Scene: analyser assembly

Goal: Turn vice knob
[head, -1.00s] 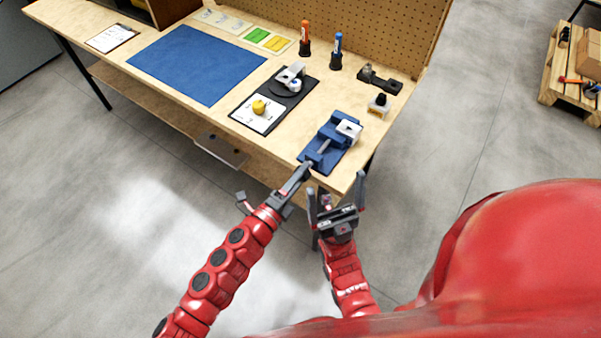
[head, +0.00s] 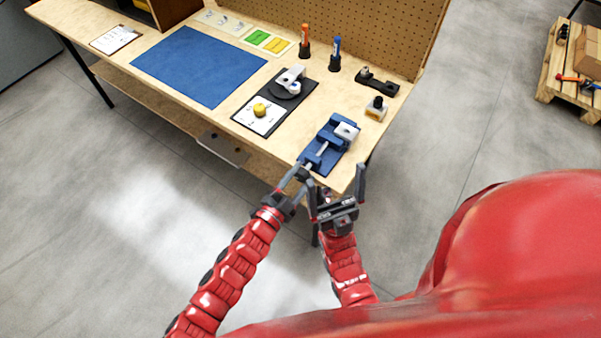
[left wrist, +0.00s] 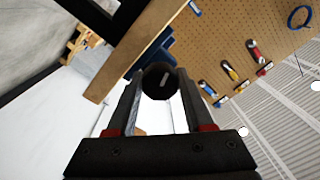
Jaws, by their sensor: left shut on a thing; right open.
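The blue vice (head: 325,150) sits at the front right of the workbench, with a white and grey part (head: 346,131) at its far jaw. Its dark round knob (left wrist: 160,80) shows between my fingers in the left wrist view. My left gripper (head: 300,175) is at the vice's near end, by the bench's front edge, shut on the knob; it also shows in the left wrist view (left wrist: 160,92). My right gripper (head: 337,190) is open and empty, in front of the bench edge, just right of the left one.
The workbench (head: 150,80) holds a blue mat (head: 198,66), a black plate (head: 275,102) with a yellow knob (head: 260,109), and orange (head: 305,40) and blue (head: 335,50) tools in stands. A small black-topped block (head: 376,108) stands right of the vice. A pegboard (head: 360,30) closes the back.

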